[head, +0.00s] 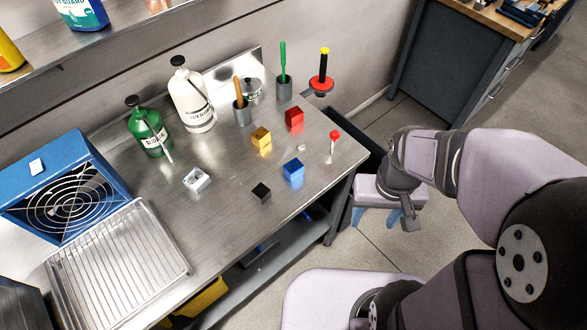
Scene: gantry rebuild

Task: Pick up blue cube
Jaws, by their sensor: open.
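The blue cube (293,169) sits on the metal workbench (226,229), toward its right front part. My gripper (381,222) is off the bench's right end, pointing down over the floor, to the right of the cube and apart from it. Its bluish fingers are spread, and nothing shows between them.
A black cube (261,192), a yellow block (261,137), a red cube (294,119) and a red-topped pin (334,139) stand near the blue cube. Bottles, tool cups and a black-handled rod with a red disc (321,84) stand behind. A ribbed tray (115,262) lies at left.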

